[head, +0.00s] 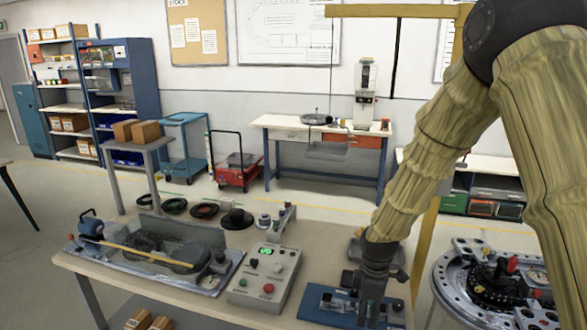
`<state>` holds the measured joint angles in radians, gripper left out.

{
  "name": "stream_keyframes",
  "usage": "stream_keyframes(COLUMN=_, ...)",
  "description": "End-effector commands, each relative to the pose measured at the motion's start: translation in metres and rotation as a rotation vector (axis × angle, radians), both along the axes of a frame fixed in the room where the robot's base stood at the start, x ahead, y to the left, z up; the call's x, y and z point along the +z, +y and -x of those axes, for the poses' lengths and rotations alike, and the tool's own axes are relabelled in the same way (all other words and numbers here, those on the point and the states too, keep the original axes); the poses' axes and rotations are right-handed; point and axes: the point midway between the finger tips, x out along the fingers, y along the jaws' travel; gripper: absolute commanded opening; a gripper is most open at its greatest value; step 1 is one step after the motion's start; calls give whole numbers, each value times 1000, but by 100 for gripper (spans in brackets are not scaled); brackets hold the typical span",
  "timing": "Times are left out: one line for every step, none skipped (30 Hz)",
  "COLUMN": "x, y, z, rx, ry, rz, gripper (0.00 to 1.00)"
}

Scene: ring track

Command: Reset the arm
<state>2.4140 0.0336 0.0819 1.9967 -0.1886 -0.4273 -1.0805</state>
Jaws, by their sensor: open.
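My arm comes in from the upper right in a tan fabric sleeve and reaches down to the workbench (215,295). My gripper (368,318) points down at the bench's right part, over a blue plate (322,303). Its fingers are open, dark and partly hard to make out against the plate. I cannot tell whether they touch the plate or the small parts on it.
A grey control box (265,275) with a green display stands left of my gripper. A tray with a brush-like tool (150,255) lies farther left. A round ring fixture (495,285) stands at the right. Open floor lies behind the bench.

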Motion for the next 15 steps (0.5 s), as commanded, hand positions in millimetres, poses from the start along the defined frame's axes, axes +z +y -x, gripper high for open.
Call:
stream_keyframes(x=0, y=0, z=0, rx=0, ry=0, rz=0, gripper=41)
stream_keyframes(x=-6, y=0, z=3, rx=-8, ry=3, rz=-2, gripper=41)
stream_keyframes(x=-12, y=0, z=6, rx=-24, ry=5, rz=-4, gripper=41)
stream_keyframes(x=-16, y=0, z=8, rx=-34, ry=4, rz=-6, gripper=41)
stream_keyframes(x=-20, y=0, z=9, rx=-44, ry=4, rz=-8, gripper=41)
stream_keyframes(x=-27, y=1, z=12, rx=-59, ry=5, rz=-11, gripper=41)
stream_keyframes(x=-31, y=2, z=15, rx=-70, ry=6, rz=-13, gripper=41)
stream_keyframes(x=-36, y=2, z=17, rx=-80, ry=6, rz=-14, gripper=41)
stream_keyframes(x=-43, y=2, z=21, rx=-97, ry=8, rz=-17, gripper=41)
stream_keyframes(x=-48, y=2, z=23, rx=-111, ry=7, rz=-19, gripper=41)
stream_keyframes(x=-53, y=2, z=26, rx=-124, ry=9, rz=-21, gripper=41)
stream_keyframes(x=-61, y=2, z=30, rx=-144, ry=10, rz=-24, gripper=41)
stream_keyframes(x=-67, y=2, z=34, rx=-159, ry=10, rz=-26, gripper=41)
stream_keyframes(x=-72, y=2, z=37, rx=-175, ry=11, rz=-28, gripper=41)
stream_keyframes(x=-82, y=1, z=43, rx=-198, ry=13, rz=-31, gripper=41)
